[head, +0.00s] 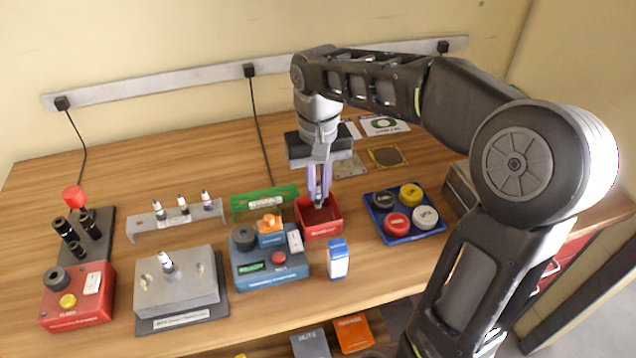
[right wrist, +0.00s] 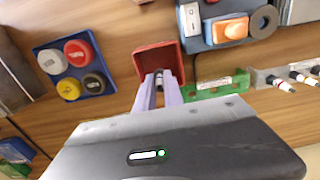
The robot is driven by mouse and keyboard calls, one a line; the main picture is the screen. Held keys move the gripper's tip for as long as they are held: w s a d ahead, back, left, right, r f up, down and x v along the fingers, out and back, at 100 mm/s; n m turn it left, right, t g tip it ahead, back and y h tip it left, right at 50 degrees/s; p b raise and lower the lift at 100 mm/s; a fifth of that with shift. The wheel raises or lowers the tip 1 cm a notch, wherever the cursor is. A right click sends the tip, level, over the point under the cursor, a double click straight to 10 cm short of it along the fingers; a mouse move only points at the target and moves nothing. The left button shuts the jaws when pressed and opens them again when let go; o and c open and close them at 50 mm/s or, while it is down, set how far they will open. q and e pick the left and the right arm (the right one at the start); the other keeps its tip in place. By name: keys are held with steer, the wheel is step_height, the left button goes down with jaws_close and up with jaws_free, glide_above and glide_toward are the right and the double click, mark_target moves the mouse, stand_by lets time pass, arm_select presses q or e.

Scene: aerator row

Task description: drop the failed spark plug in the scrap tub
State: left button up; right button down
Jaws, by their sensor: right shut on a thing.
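The scrap tub is a small open red box (head: 321,231) near the middle of the bench; it also shows in the right wrist view (right wrist: 156,48). My right gripper (head: 319,198) points down over the tub, its pale purple fingers shut on a spark plug (right wrist: 159,77). Only a small white and dark part of the plug shows between the fingers. The fingertips are at the tub's opening; I cannot tell how deep the plug hangs. My left gripper is out of view.
A grey rack (head: 182,218) holds several plugs, and a grey block (head: 177,293) holds another. A green rack (head: 264,206), a blue tester (head: 270,272), a small blue-white box (head: 338,260) and a blue tray of round caps (head: 405,235) stand close around the tub.

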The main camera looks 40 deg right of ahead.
steer(key=shift+f, duration=0.4)
steer(key=c, duration=1.4)
jaws_free()
steer(key=shift+o, duration=0.2)
step_height(320, 180, up, 7)
steer(key=p, duration=0.5)
steer(key=shift+r+p, duration=0.15)
steer(key=shift+p, duration=0.25)
